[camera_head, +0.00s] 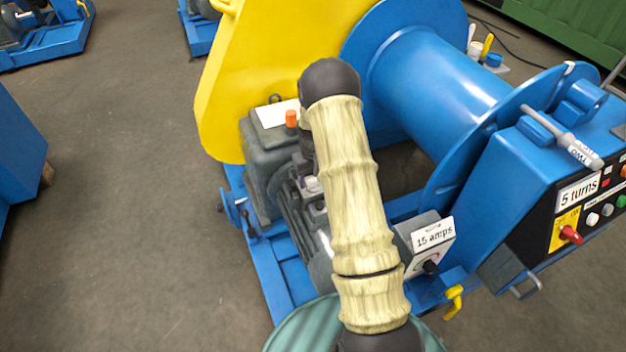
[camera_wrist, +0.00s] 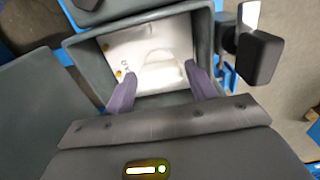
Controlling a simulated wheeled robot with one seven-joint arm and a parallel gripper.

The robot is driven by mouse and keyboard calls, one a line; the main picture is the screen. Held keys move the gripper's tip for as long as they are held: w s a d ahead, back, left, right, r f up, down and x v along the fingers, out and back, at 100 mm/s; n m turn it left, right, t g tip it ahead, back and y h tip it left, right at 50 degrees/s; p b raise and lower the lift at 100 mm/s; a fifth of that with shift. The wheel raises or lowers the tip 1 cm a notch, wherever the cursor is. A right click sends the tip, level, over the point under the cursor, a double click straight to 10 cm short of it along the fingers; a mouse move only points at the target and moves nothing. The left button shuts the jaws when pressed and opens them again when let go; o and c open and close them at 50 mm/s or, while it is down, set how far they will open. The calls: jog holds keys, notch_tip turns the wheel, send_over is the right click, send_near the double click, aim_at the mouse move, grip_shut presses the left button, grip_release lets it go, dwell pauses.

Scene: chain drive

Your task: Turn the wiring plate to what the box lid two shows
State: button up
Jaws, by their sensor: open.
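In the wrist view, an open grey box (camera_wrist: 207,40) lies under my gripper (camera_wrist: 160,72). A white plate-like surface (camera_wrist: 128,45) with small brownish marks and a pale curved shape shows inside it. I cannot tell for sure that this is the wiring plate, nor how it is turned. My two purple fingers are apart over the box opening, one on each side of the pale shape, with nothing seen held. In the head view my arm hides the gripper. No lid marked two can be made out.
A dark block on a metal bar (camera_wrist: 258,57) stands right of the box. In the head view, a grey housing (camera_head: 262,150) carries a white sheet and an orange cap (camera_head: 291,119). A "15 amps" box (camera_head: 433,234) and a blue "5 turns" panel (camera_head: 578,190) stand right.

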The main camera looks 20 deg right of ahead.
jog(key=shift+f, duration=0.1)
jog(key=c, duration=0.7)
